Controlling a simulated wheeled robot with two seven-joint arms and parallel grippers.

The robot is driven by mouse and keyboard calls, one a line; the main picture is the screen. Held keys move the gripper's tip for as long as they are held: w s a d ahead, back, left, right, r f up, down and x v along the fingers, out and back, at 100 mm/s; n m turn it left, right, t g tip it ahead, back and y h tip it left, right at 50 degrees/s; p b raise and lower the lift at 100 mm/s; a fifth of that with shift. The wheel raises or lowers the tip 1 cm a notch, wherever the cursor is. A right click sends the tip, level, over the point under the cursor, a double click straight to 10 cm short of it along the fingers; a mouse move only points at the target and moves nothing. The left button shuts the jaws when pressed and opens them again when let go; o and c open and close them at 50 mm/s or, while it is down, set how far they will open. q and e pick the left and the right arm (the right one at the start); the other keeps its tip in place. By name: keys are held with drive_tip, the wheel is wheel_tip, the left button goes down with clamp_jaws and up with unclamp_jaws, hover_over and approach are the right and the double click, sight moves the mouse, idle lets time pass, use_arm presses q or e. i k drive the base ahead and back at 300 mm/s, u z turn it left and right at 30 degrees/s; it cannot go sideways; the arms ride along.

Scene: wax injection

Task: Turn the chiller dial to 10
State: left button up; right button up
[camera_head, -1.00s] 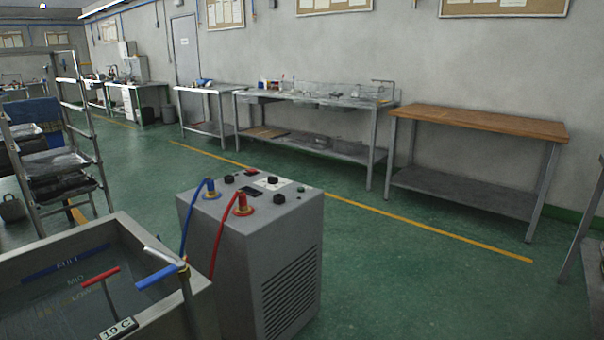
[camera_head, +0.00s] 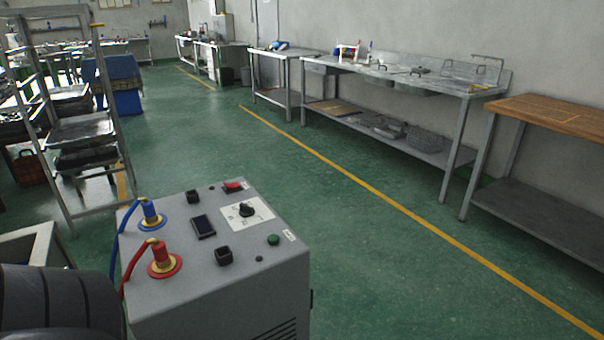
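The chiller (camera_head: 190,295) is a grey box standing at the lower left of the head view. Its dial (camera_head: 247,211) is a black knob on a white plate on the top panel; the setting is too small to read. Around it on top are a small dark display (camera_head: 203,227), a red switch (camera_head: 232,187), a green button (camera_head: 273,240) and black knobs or caps. A blue hose fitting (camera_head: 150,214) and a red hose fitting (camera_head: 161,258) rise from the left side. Neither gripper is in view.
A metal tank edge (camera_head: 35,245) lies left of the chiller. A rack with trays (camera_head: 75,140) stands beyond it. Steel and wooden-topped benches (camera_head: 550,115) line the wall. The green floor right of the chiller is clear. A dark rounded part shows at lower left.

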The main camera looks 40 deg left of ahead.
sight(247, 210)
drive_tip(key=i, duration=1.7)
drive_tip(key=u, duration=2.65)
